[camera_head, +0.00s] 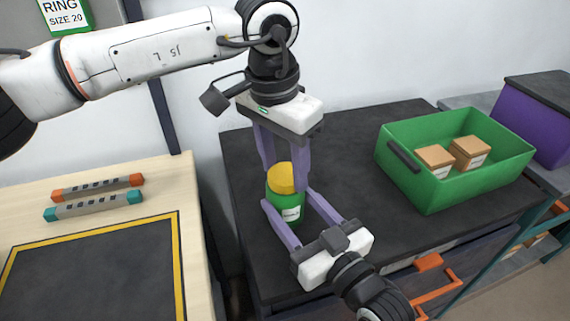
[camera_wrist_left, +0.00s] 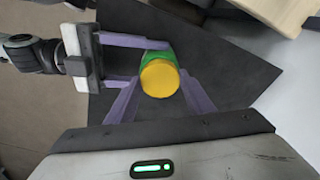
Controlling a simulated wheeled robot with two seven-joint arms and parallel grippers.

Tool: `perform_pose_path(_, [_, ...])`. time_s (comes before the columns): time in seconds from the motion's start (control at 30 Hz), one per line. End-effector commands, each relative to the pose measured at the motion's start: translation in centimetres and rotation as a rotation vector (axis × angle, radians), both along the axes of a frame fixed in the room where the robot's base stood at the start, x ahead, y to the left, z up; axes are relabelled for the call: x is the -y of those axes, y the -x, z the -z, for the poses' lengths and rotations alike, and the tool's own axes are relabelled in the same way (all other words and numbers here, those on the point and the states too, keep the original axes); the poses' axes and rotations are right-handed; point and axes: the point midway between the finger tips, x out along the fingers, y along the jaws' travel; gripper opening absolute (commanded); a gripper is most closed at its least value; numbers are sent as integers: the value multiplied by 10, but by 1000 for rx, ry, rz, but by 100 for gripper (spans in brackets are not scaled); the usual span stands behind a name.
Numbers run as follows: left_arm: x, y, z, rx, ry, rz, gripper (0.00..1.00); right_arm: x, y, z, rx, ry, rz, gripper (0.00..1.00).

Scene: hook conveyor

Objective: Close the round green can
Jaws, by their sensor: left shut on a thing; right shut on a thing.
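The round green can (camera_head: 287,210) stands upright on the dark tabletop, with a pale label on its side. A round yellow lid (camera_head: 280,178) sits over its top, with no clear gap visible; I cannot tell whether it is fully seated. My left gripper (camera_head: 284,177) points down from above and is shut on the lid. My right gripper (camera_head: 288,199) reaches in from the front right, shut around the can's body. In the left wrist view the lid (camera_wrist_left: 160,79) covers most of the can (camera_wrist_left: 157,56), between my left fingers.
A green crate (camera_head: 440,190) with two brown boxes (camera_head: 470,152) stands to the right, near a purple bin (camera_head: 535,125). A light wooden table (camera_head: 120,170) with two bar-shaped tools (camera_head: 95,205) and a dark mat (camera_head: 95,270) is at the left.

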Motion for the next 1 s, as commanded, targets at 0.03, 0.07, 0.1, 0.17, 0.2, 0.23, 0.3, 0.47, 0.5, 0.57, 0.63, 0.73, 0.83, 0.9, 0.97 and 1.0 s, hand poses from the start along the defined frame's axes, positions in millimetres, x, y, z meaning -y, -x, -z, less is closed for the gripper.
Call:
perform_pose_path(0.03, [0,0,-1,0,1,24,27,0,0,0,-1,1,1,0])
perform_pose_path(0.07, [0,0,-1,0,1,33,27,0,0,0,-1,1,1,0])
perform_pose_path(0.1, [0,0,-1,0,1,41,27,1,0,0,-1,1,1,0])
perform_pose_path(0.17, [0,0,-1,0,1,43,27,1,0,0,-1,1,1,0])
perform_pose_path(0.2, [0,0,-1,0,1,43,27,1,0,0,-2,1,1,0])
perform_pose_path(0.23, [0,0,-1,0,1,42,27,1,0,0,-2,1,1,0])
perform_pose_path(0.3, [0,0,-1,0,1,41,27,1,0,1,-2,1,1,0])
perform_pose_path(0.47, [0,0,-1,1,1,40,66,1,0,1,-2,1,1,0])
perform_pose_path(0.5, [0,0,-1,1,1,40,66,1,0,1,-2,1,1,0])
perform_pose_path(0.57, [0,0,-1,1,1,40,66,1,0,1,-2,1,1,0])
perform_pose_path(0.63, [0,0,-1,0,0,39,66,1,0,1,-2,1,1,0])
perform_pose_path(0.73, [0,0,-1,0,0,39,66,0,0,1,-2,1,1,0])
perform_pose_path(0.83, [0,0,-4,2,1,39,66,0,0,0,-2,1,1,0])
perform_pose_path(0.9, [0,-1,-11,3,1,39,66,0,0,0,-2,1,1,0])
perform_pose_path(0.97, [0,-1,-18,3,-1,38,66,0,0,0,-2,1,1,0])
perform_pose_path(1.0, [0,-1,-23,3,1,38,66,0,0,0,-2,1,1,0])
